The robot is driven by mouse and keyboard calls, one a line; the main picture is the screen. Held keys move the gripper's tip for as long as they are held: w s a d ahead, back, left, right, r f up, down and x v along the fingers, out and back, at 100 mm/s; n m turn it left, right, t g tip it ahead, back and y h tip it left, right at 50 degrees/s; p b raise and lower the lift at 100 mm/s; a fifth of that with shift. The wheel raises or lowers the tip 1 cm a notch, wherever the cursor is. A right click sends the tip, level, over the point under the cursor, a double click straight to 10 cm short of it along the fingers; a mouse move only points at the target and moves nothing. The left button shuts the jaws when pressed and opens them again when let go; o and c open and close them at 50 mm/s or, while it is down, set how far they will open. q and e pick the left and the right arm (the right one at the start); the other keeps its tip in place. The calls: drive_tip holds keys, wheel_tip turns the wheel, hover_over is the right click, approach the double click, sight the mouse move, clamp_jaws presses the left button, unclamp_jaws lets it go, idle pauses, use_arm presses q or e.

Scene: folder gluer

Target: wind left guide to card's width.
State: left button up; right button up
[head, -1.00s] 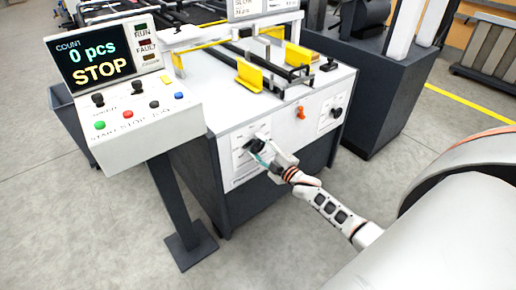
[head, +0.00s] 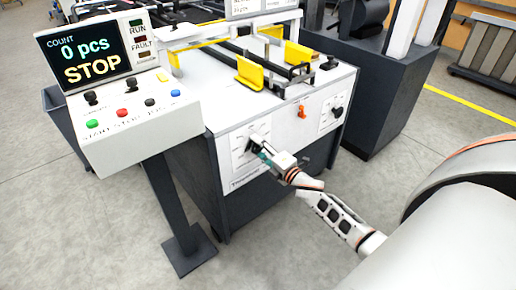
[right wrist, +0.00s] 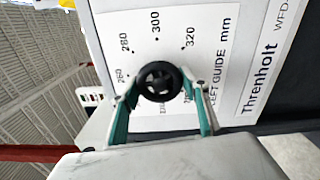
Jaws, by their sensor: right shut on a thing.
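The left guide's black knob (right wrist: 158,82) is on the front panel, on a dial plate (right wrist: 228,50) marked "LEFT GUIDE mm" with 260, 280, 300 and 320 readable. In the head view the knob is mostly hidden by my right gripper (head: 262,152). In the right wrist view the green fingers of my right gripper (right wrist: 160,88) are shut on the knob from both sides. I cannot make out a pointer on the knob. On top of the machine stand a yellow guide (head: 249,73) and another yellow guide (head: 297,55). I see no card clearly. My left gripper is not in view.
A second black knob (head: 337,111) and an orange switch (head: 302,111) sit farther right on the panel. The control box (head: 140,130) on a post stands left, its screen (head: 88,54) reading 0 pcs STOP. The floor in front is clear.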

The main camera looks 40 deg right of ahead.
idle(0.4)
drive_tip(key=o, duration=1.1)
drive_tip(key=shift+s, duration=0.1)
drive_tip(key=s, duration=0.8)
drive_tip(key=s+d, duration=0.1)
drive_tip(key=s, duration=0.2)
drive_tip(key=shift+s, duration=0.4)
